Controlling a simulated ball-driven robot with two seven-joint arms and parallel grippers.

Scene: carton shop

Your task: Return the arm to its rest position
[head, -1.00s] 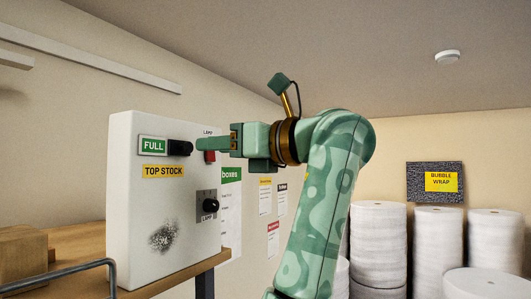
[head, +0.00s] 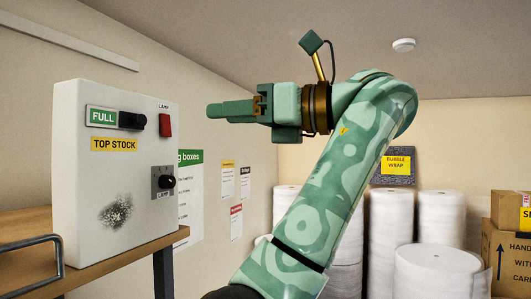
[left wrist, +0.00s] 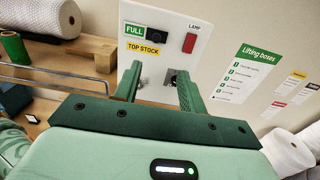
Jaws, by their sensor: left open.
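My left gripper (head: 215,110) is at the end of my raised green patterned arm, pointing left towards the white panel box (head: 75,190). It is open and empty, a gap to the right of the box in the head view. In the left wrist view its two green fingers (left wrist: 160,75) stand apart in front of the panel (left wrist: 208,50). The panel bears a black slider beside a green FULL label (head: 102,117), a yellow TOP STOCK label (head: 114,145), a red lamp part (head: 165,125) and a black knob (head: 167,182). My right gripper is not in view.
The box stands on a wooden shelf (head: 165,245) with a grey metal rail (head: 30,243) in front. White rolls (head: 440,270) and cartons (head: 510,255) stand at the right. A green-headed poster (head: 190,190) hangs on the wall. Open air surrounds the gripper.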

